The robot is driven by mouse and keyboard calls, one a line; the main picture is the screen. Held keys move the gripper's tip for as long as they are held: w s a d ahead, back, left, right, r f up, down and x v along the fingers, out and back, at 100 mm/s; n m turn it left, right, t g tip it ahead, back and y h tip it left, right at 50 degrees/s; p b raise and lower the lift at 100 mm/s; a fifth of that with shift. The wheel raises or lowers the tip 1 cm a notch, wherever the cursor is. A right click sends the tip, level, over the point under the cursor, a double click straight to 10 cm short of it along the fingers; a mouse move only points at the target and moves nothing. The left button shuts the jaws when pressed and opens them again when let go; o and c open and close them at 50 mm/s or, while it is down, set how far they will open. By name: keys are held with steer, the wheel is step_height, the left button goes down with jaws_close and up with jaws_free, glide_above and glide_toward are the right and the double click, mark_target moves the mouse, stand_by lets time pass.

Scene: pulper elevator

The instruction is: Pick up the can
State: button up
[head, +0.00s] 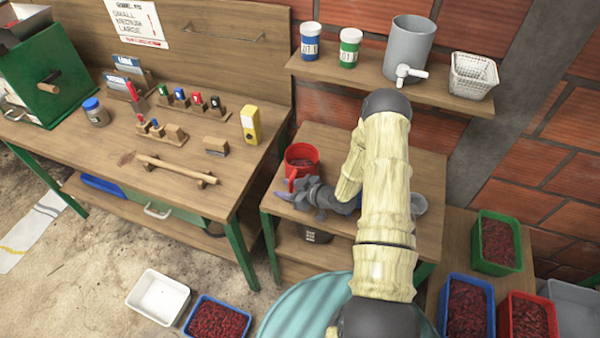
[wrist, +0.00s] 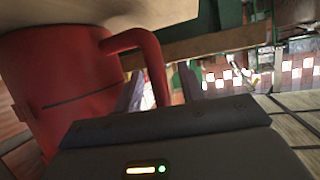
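A red can (head: 302,158) with a side handle stands on the small wooden table, with dark red contents inside. It fills the left of the wrist view (wrist: 75,85), and its handle (wrist: 155,75) curves out to the right and down. My gripper (head: 297,189) is low at the near side of the can. In the wrist view, the handle is between my two fingers (wrist: 160,92), with a gap showing on the right side. The fingers look open and not clamped.
A shelf (head: 385,80) above holds a blue-labelled jar (head: 310,41), a green-labelled jar (head: 348,48), a grey container with a tap (head: 409,48) and a white basket (head: 472,76). A workbench (head: 110,165) with tools stands left. Crates of red cherries (head: 497,243) stand right.

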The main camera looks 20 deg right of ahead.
steer(key=shift+c, duration=0.4)
jaws_close()
steer(key=shift+r, duration=0.2)
step_height(320, 180, up, 10)
steer(key=b, duration=0.2)
stand_by(0.4)
steer(key=shift+f, duration=0.15)
stand_by(0.3)
